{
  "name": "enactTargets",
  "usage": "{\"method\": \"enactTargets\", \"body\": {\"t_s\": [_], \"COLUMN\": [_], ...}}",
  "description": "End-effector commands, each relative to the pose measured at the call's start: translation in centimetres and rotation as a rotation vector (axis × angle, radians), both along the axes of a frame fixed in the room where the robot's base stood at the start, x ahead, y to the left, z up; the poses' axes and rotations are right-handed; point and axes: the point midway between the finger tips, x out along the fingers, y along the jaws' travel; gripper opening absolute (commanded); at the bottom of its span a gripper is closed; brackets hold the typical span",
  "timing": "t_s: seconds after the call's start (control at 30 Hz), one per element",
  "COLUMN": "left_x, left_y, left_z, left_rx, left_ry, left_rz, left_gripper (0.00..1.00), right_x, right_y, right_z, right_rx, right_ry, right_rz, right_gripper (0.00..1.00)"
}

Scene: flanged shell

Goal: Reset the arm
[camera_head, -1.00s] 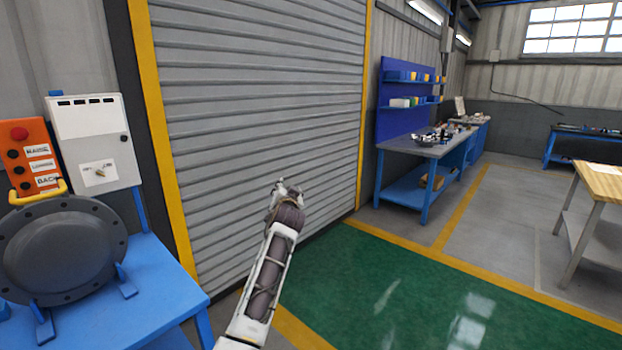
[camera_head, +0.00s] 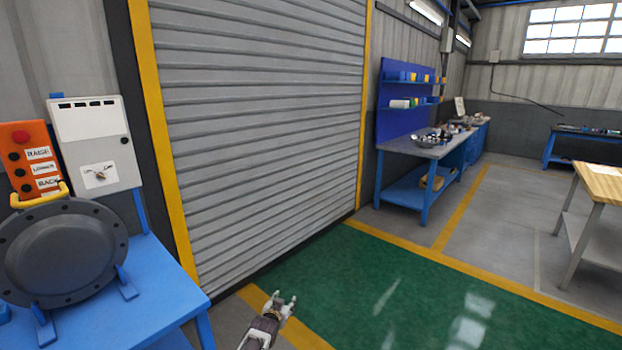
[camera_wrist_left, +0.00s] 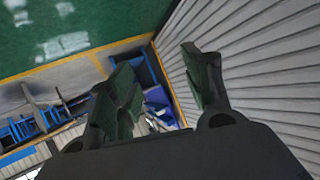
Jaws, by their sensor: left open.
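My left gripper (camera_head: 281,302) is low in the middle of the head view, above the floor near the roller door. It is open and empty, with its two fingers apart. In the left wrist view its fingers (camera_wrist_left: 160,85) are spread with nothing between them. My right gripper is in neither view. The dark flanged shell (camera_head: 62,252) stands upright on the blue table (camera_head: 165,300) at the left, well apart from my gripper.
An orange button box (camera_head: 32,160) and a white cabinet (camera_head: 97,145) stand behind the shell. A grey roller door (camera_head: 260,130) fills the middle back. A blue workbench (camera_head: 420,150) and a wood-topped table (camera_head: 604,182) stand to the right. The green floor (camera_head: 400,285) is clear.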

Motion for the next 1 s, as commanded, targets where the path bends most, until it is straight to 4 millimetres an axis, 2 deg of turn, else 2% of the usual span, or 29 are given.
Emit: {"method": "enactTargets", "body": {"t_s": [0.03,0.1,0.27,0.5,0.77,1.0], "left_x": [-1.1,-2.7,-6.4,-13.0,-21.1,-29.5], "left_y": [0.7,1.4,3.2,6.1,9.4,12.5], "left_z": [-2.1,-4.7,-10.3,-18.1,-25.4,-31.0], "left_rx": [-0.004,-0.010,-0.018,-0.016,0.004,0.040], "left_ry": [0.028,0.065,0.148,0.279,0.413,0.532], "left_rz": [0.007,0.014,0.035,0.067,0.097,0.115], "left_gripper": [0.50,0.50,0.50,0.50,0.50,0.50], "right_x": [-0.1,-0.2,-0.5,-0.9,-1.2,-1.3], "right_y": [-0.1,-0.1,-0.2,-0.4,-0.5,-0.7], "right_z": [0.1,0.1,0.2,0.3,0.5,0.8], "right_rx": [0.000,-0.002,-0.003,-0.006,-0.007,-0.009], "right_ry": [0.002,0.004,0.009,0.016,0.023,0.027], "right_rz": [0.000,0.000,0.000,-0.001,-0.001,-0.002], "right_gripper": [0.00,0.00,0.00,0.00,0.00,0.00]}}
